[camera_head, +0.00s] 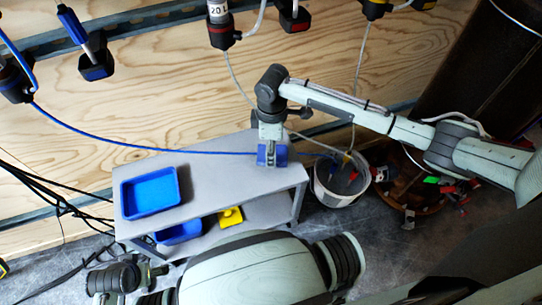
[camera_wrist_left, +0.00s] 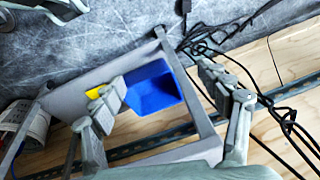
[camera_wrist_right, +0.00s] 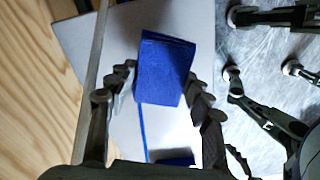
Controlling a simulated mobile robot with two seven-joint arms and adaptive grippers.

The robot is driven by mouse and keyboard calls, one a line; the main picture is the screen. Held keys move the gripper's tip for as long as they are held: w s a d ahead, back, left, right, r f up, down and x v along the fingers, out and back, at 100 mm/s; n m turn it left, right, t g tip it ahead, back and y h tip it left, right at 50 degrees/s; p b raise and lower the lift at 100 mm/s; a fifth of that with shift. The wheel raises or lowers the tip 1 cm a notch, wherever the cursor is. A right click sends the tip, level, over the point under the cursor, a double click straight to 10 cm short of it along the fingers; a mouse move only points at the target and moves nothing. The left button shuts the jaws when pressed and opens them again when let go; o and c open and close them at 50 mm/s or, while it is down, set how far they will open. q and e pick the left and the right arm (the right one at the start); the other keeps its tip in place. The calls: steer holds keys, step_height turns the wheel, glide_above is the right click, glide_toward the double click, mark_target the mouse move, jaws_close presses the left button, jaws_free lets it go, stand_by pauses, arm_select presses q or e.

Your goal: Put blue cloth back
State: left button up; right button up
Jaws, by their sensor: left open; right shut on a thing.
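The folded blue cloth (camera_head: 281,154) is at the right end of the grey table's top (camera_head: 225,165). My right gripper (camera_head: 270,160) points down there and is shut on the cloth. In the right wrist view the cloth (camera_wrist_right: 165,70) sits between the two fingers (camera_wrist_right: 163,92). I cannot tell whether it touches the tabletop. A blue tray (camera_head: 150,193) stands on the left of the tabletop. My left gripper (camera_head: 150,272) is low, in front of the table's left end. In the left wrist view its fingers (camera_wrist_left: 162,88) are wide apart and empty.
The lower shelf holds a blue bin (camera_head: 180,233) and a yellow object (camera_head: 230,217). A bucket (camera_head: 340,183) stands right of the table. A thin blue cable (camera_head: 120,142) crosses behind the tabletop. Black cables (camera_head: 55,192) hang at left. The tabletop's middle is clear.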

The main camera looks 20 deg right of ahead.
step_height(320, 180, down, 4)
steer(key=shift+r, duration=0.25)
steer(key=o, duration=1)
steer(key=shift+f, duration=0.1)
arm_select(q)
steer(key=shift+w+a+r, duration=0.15)
steer(key=shift+a+r, duration=0.1)
steer(key=shift+r, duration=0.2)
